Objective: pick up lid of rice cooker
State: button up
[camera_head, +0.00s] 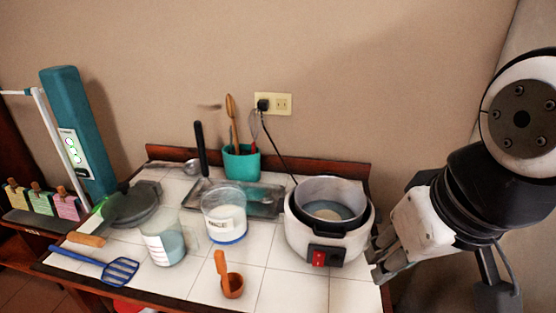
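The white rice cooker (300,232) stands at the right of the tiled table, uncovered, with its metal pot showing and a red switch on its front. A dark, see-through round piece that looks like a glass lid (130,205) lies at the left of the table; I cannot be sure it is the cooker's lid. My gripper (377,263) is at the table's right edge, just right of the rice cooker and far from that lid. Nothing shows in its fingers, and their gap is unclear from this angle.
Between the lid and cooker stand a measuring cup (165,246), a tub of white contents (224,217) and an orange scoop (232,284). A blue slotted spatula (119,271) lies front left. A teal utensil holder (241,162) stands behind. The cooker's cord runs to a wall outlet (281,104).

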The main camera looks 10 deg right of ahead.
aim_at(126, 200)
jog(key=i+j+z, duration=0.3)
jog(key=j, duration=1.7)
jog(key=j+z, duration=0.35)
jog(key=j, duration=1.6)
jog(key=i, duration=0.05)
